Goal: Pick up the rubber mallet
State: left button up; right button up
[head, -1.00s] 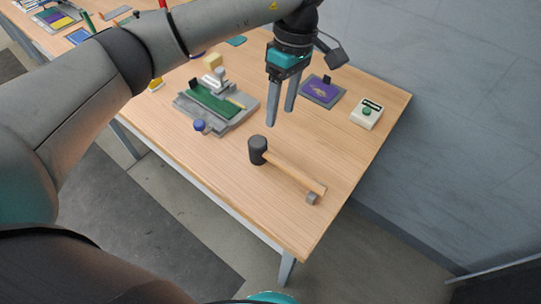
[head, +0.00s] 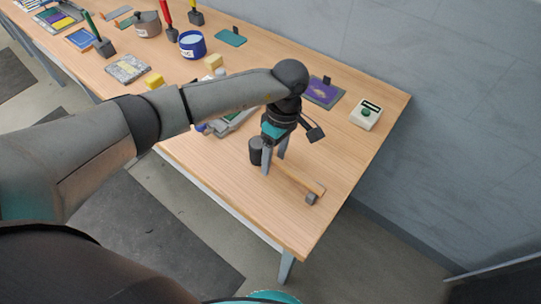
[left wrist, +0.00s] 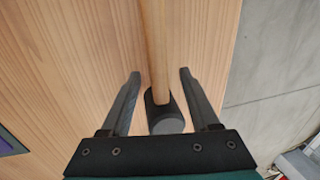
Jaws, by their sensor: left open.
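The rubber mallet, with a black head and a wooden handle (head: 303,181), lies on the table near its front right corner. Its head is partly hidden behind my left gripper in the head view. My left gripper (head: 273,166) points down over the mallet, near where the handle meets the head. In the left wrist view the open fingers (left wrist: 160,73) stand on either side of the mallet's handle (left wrist: 155,40), with the black head between them, closer to the palm. There is a gap on both sides, and nothing is gripped. My right gripper is out of view.
A white box with a green button (head: 366,114) and a purple panel (head: 323,91) lie behind. A grey and green fixture (head: 236,121) is partly hidden by my arm. The table front is clear.

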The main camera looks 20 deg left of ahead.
pick_arm(q)
jog(key=shift+f, duration=0.25)
grip_shut()
dwell(0.3)
